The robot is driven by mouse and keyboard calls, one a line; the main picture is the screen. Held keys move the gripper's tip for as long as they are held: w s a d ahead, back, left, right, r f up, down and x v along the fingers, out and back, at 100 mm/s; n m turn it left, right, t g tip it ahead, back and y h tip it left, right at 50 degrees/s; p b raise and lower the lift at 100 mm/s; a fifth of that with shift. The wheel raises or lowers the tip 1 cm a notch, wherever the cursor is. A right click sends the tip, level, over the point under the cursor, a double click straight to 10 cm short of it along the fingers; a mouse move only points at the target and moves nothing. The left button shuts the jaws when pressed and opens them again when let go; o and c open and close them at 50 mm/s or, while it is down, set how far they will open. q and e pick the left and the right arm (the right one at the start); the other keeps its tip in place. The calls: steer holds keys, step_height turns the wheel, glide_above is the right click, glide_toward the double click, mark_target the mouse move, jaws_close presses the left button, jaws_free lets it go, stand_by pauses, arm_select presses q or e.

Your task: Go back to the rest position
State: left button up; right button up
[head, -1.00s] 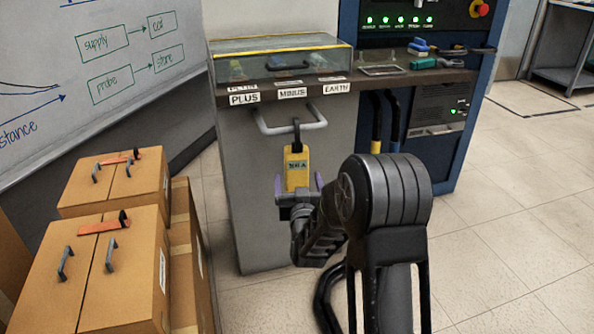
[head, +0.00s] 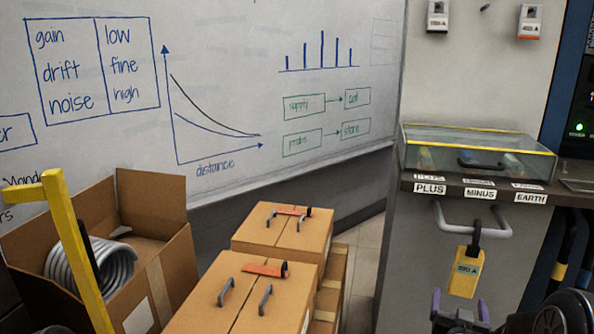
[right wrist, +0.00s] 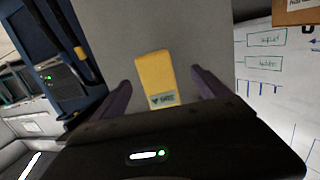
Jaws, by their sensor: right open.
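My right gripper (head: 460,299) is at the lower right of the head view, just below and in front of a yellow tag (head: 465,272). The tag hangs by a dark loop from the grey handle (head: 474,226) of the grey cabinet. In the right wrist view the two dark fingers of the gripper (right wrist: 162,90) stand apart, with the yellow tag (right wrist: 155,75) seen between them and a gap on each side. Nothing is gripped. My left gripper is not in view.
A glass-lidded case (head: 477,152) sits on the cabinet's dark top (head: 410,184). Closed cardboard boxes (head: 240,300) stand left of the cabinet. An open box (head: 150,205) holds a metal coil (head: 118,262). A yellow frame (head: 75,245) is at far left. A whiteboard (head: 230,60) is behind.

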steer(key=s+a+f+n+g+y, duration=0.1)
steer(key=s+a+f+g+y, duration=0.25)
steer(key=a+f, duration=0.65)
steer(key=s+a+f+n+g+y, duration=0.1)
steer(key=s+a+f+g+y, duration=0.25)
steer(key=a+f, duration=0.65)
steer(key=s+a+f+n+g+y, duration=0.1)
steer(key=s+a+f+g+y, duration=0.2)
steer(key=s+a+f, duration=0.6)
steer(key=s+a+f+n+g+y, duration=0.1)
steer(key=s+a+f+g+y, duration=0.2)
steer(key=s+a, duration=0.6)
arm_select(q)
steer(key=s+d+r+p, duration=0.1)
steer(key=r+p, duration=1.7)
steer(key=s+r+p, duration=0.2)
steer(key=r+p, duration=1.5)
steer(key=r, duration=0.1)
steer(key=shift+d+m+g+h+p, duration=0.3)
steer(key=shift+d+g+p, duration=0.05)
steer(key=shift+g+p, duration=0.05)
arm_select(e)
steer(key=s+r, duration=0.2)
steer(key=r, duration=1.5)
steer(key=s+r, duration=0.3)
steer(key=r, duration=1.4)
steer(key=shift+d+r+g+h, duration=0.2)
steer(key=shift+d+g+h, duration=0.1)
steer(key=shift+d+g, duration=0.15)
